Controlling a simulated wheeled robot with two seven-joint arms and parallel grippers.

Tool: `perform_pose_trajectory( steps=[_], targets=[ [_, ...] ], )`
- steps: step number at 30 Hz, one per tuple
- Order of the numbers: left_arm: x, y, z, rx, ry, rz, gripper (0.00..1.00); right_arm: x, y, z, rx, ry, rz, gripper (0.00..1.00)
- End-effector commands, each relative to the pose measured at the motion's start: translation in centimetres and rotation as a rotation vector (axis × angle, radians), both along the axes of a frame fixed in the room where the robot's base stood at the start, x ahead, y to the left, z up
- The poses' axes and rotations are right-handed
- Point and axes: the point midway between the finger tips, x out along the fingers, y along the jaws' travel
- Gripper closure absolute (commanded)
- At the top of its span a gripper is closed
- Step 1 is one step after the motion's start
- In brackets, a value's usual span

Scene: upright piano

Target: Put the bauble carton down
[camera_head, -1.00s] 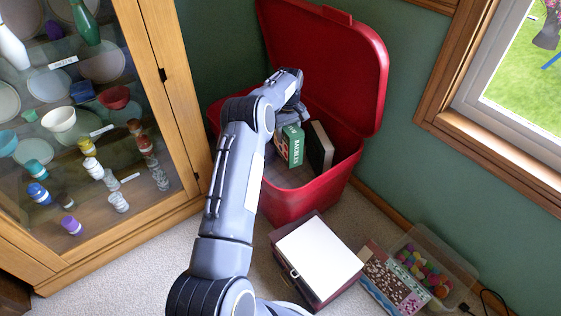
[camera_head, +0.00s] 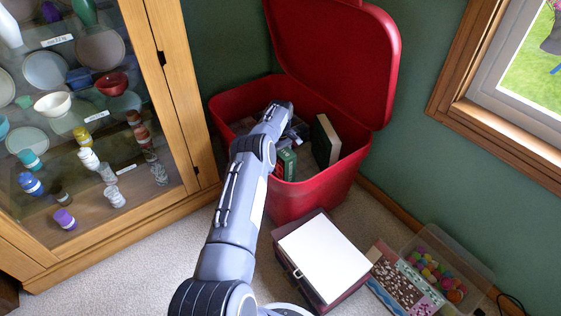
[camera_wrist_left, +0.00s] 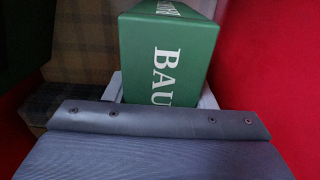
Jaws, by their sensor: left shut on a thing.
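The green bauble carton (camera_head: 287,163) is inside the red chest (camera_head: 307,200), low behind its front wall, which hides its lower part. My left gripper (camera_head: 297,135) is over the carton inside the chest, shut on it; its fingers are mostly hidden in the head view. In the left wrist view the carton (camera_wrist_left: 168,55) shows white "BAU" lettering and grey finger edges on either side of it. I cannot tell whether its underside touches the chest floor. My right gripper is not in view.
A dark box with a pale side (camera_head: 326,140) stands in the chest, right of the carton. Plaid cloth (camera_wrist_left: 85,90) lies beneath. The red lid (camera_head: 340,60) is open. A white-topped box (camera_head: 323,258), a clear bin (camera_head: 440,262) and a glass cabinet (camera_head: 165,70) stand nearby.

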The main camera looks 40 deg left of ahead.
Motion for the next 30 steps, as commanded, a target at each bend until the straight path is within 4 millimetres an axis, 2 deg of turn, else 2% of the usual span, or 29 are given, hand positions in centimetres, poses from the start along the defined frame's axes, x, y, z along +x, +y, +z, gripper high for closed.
perform_pose_trajectory(
  steps=[1, 2, 13, 14, 18, 26, 30],
  targets=[
    [0.0, 0.0, -1.2, 0.000, 0.000, 0.000, 0.82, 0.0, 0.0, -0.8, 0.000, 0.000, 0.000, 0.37],
    [0.0, 0.0, -1.4, 0.001, -0.001, 0.000, 0.82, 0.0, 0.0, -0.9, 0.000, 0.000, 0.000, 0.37],
    [0.0, 0.0, -1.6, 0.001, -0.001, 0.000, 0.82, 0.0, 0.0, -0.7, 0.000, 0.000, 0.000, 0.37],
    [0.0, 0.0, -1.7, 0.000, 0.000, 0.000, 0.49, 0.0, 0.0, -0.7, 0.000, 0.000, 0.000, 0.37],
    [0.0, 0.0, -1.7, 0.000, 0.000, 0.000, 0.31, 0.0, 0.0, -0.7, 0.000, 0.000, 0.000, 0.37],
    [0.0, 0.0, -1.6, 0.000, 0.000, 0.000, 0.28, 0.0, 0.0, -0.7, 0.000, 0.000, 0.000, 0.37],
    [0.0, 0.0, -0.7, 0.001, -0.001, 0.000, 0.28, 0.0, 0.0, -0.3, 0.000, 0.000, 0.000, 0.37]
  ],
)
